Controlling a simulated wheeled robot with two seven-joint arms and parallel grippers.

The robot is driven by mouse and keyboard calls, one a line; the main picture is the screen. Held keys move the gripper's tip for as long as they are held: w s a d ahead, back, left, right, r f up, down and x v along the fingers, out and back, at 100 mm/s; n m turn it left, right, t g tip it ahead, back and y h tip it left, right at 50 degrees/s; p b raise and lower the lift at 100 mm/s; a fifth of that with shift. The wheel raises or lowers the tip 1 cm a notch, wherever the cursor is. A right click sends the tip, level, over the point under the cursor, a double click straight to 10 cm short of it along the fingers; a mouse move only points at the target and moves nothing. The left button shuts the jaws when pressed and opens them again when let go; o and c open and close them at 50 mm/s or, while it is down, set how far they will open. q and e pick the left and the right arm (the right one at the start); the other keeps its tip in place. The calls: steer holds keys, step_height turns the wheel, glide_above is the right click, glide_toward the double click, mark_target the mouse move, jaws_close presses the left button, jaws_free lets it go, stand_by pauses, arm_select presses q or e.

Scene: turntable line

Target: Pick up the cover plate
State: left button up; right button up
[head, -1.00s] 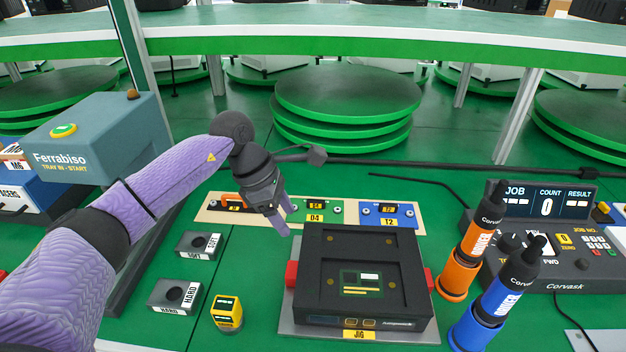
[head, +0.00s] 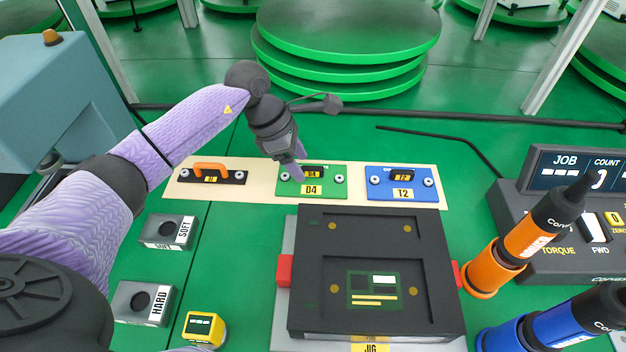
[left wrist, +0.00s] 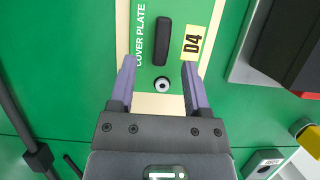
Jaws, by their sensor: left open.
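The cover plate (head: 335,185) is a green plate with a black bar handle, pale round fasteners and a yellow D4 label, lying on the cream strip in the head view. It also shows in the left wrist view (left wrist: 143,72), where its printed name reads clearly. My left gripper (head: 299,173) is open and empty over the left part of the plate. In the left wrist view its fingers (left wrist: 159,65) lie either side of the near end of the handle (left wrist: 163,35) and a fastener. I cannot tell the remaining height. My right gripper is not in view.
An orange-handled black plate (head: 211,177) and a blue T2 plate (head: 385,185) flank it on the strip (head: 262,199). The black jig (head: 305,280) stands just in front. Orange (head: 527,238) and blue (head: 560,318) drivers stand at right. SOFT (head: 168,231) and HARD (head: 143,302) blocks are at left.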

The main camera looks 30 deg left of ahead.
arm_select(q)
steer(key=shift+x, duration=0.8)
steer(key=shift+a+r, duration=0.1)
steer(key=shift+r, duration=0.05)
jaws_close()
